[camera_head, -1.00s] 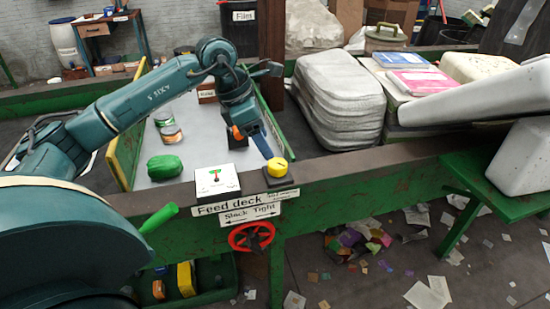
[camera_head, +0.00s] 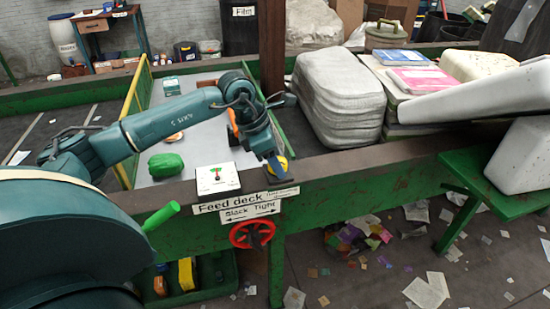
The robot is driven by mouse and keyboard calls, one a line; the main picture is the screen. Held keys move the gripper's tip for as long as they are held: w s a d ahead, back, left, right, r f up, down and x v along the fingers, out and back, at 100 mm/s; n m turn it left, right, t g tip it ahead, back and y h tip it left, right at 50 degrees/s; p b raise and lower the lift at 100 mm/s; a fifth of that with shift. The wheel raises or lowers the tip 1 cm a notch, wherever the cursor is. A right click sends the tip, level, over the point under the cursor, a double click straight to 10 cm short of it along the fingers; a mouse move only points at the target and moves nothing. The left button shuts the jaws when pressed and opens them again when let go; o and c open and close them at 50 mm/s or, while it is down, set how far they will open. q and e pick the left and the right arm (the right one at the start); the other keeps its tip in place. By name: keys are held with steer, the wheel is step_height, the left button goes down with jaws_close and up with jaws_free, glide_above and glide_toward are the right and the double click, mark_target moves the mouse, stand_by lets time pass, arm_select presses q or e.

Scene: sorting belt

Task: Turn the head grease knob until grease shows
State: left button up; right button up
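Whether the fingers are closed on the knob cannot be told. A white gauge plate (camera_head: 208,184) with a red and green pointer stands left of the knob. No grease can be made out. My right gripper is not in view.
A red handwheel (camera_head: 252,234) sits below the "Slack Tight" sign (camera_head: 250,211). A green object (camera_head: 166,165) lies on the grey deck (camera_head: 203,143) behind the rail. Wrapped white bales (camera_head: 338,100) stand right of the knob. Paper scraps litter the floor.

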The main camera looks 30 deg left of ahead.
arm_select(q)
steer(key=c, duration=0.6)
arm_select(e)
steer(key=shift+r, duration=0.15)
